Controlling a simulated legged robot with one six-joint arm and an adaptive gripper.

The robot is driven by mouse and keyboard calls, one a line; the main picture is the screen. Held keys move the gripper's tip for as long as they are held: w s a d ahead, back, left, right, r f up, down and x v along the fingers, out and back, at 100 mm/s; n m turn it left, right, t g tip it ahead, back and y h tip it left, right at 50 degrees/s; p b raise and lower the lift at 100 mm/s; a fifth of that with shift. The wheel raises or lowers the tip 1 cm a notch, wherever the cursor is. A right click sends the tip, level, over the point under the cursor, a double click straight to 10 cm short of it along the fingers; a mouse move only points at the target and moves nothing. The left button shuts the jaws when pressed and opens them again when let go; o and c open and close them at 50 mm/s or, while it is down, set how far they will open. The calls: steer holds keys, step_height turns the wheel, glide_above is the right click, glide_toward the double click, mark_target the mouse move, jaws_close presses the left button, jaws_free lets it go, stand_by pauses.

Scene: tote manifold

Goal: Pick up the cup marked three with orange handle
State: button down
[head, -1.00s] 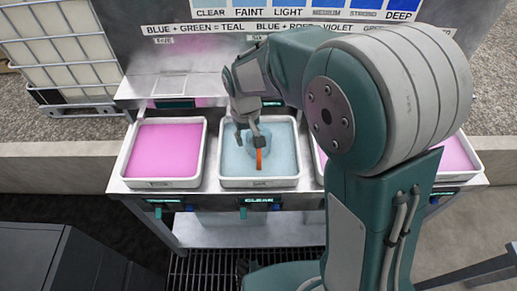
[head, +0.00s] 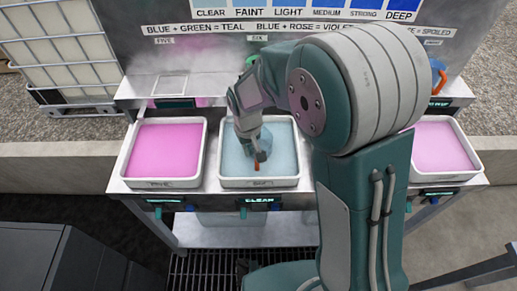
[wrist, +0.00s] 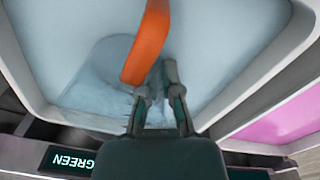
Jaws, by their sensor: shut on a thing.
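A pale blue cup (head: 246,146) with an orange handle (head: 257,166) is in the middle tote (head: 260,183), low in its pale blue liquid. My gripper (head: 261,152) is shut on this cup near its handle. In the wrist view the orange handle (wrist: 147,42) rises beside the fingertips (wrist: 160,85), and the see-through cup body (wrist: 100,72) lies to the left, blurred by the liquid. No number on the cup can be read. A second blue cup with an orange handle (head: 438,82) stands at the back right, partly cut off by my arm.
A tote of pink liquid (head: 128,165) stands at left and another (head: 480,165) at right. A back panel (head: 150,60) with labels rises behind the totes. My arm hides the area right of the middle tote.

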steer(key=shift+r, duration=0.6)
steer(key=s+r, duration=0.1)
steer(key=r, duration=0.1)
steer(key=s+d+r, duration=0.1)
steer(key=r, duration=0.2)
steer(key=s+r, duration=0.2)
steer(key=shift+s+d+r, duration=0.1)
steer(key=shift+d+r, duration=0.05)
steer(key=shift+d, duration=0.1)
steer(key=s+d+r, duration=0.3)
steer(key=s+r, duration=0.1)
steer(key=s, duration=0.4)
steer(key=shift+s+d, duration=0.15)
steer(key=shift+s, duration=0.25)
